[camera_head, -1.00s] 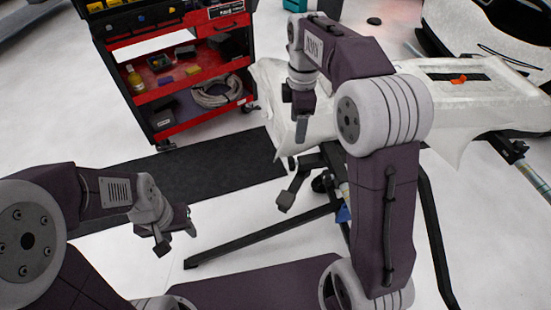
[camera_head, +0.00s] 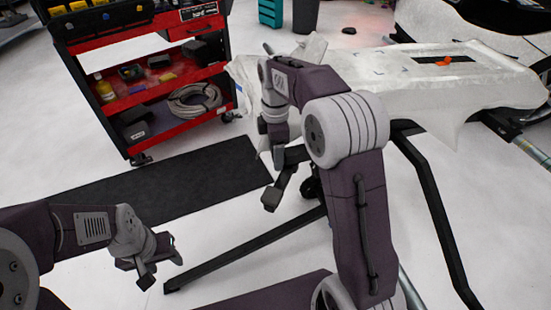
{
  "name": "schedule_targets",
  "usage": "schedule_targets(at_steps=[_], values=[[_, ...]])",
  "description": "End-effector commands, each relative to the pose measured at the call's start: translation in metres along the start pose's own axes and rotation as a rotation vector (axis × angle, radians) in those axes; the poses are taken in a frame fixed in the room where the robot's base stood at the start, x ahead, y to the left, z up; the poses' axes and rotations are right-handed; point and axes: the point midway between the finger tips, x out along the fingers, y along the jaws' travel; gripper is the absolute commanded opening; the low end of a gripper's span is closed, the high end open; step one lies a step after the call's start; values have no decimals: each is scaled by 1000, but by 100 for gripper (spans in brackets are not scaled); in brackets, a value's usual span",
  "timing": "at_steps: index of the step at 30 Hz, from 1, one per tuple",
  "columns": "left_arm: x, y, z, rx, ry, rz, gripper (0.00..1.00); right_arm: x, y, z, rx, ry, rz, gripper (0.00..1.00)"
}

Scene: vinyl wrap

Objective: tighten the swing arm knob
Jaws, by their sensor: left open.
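A work stand with black legs (camera_head: 430,210) carries a white-covered top (camera_head: 500,90) at the right. My right gripper (camera_head: 277,148) points down at the left end of the covered top.
A red and black tool cart (camera_head: 185,75) with bottles and a coiled hose (camera_head: 195,98) stands at the back left. A dark mat (camera_head: 160,183) lies before it. An orange piece (camera_head: 443,61) lies on the top. White floor between mat and stand leg is clear.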

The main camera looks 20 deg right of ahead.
Motion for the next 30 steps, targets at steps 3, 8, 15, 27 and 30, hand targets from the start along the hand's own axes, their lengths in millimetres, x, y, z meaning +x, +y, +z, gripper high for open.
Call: schedule_targets(at_steps=[3,8,15,27,30], values=[[2,0,0,0,0,0,49,3,0,0,0,0,0,65],[1,0,0,0,0,0,49,3,0,0,0,0,1,65],[1,0,0,0,0,0,49,2,0,0,0,0,0,4],[27,0,3,0,0,0,49,8,-3,0,0,14,114,5],[41,-1,4,0,0,0,49,9,-4,0,0,22,186,5]])
